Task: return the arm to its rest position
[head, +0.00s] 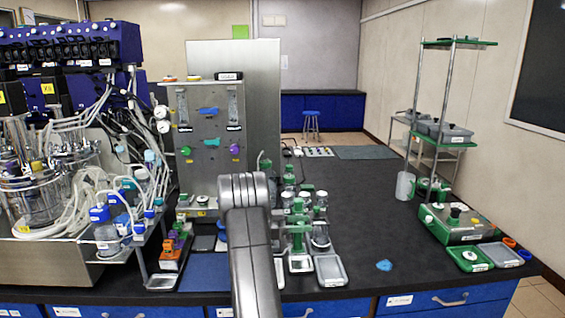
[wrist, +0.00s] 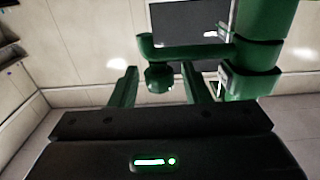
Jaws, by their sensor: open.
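My arm (head: 250,245) rises from the bottom middle of the head view, and its rounded top stands in front of the bench. My gripper is not seen in the head view. In the wrist view my gripper (wrist: 160,85) shows as two dark green fingers standing well apart above a dark body with a lit green indicator. It is open. A green rounded part and a thick green column show beyond and to the right of the fingers; I cannot tell what they belong to. I see nothing clamped between the fingers.
The black bench (head: 375,215) has clear room right of my arm, except a small blue piece (head: 383,265). Green-capped bottles (head: 320,222) and a grey tray (head: 330,270) stand close beside my arm. A metal panel (head: 207,140) is behind left; a tall rack (head: 460,140) stands right.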

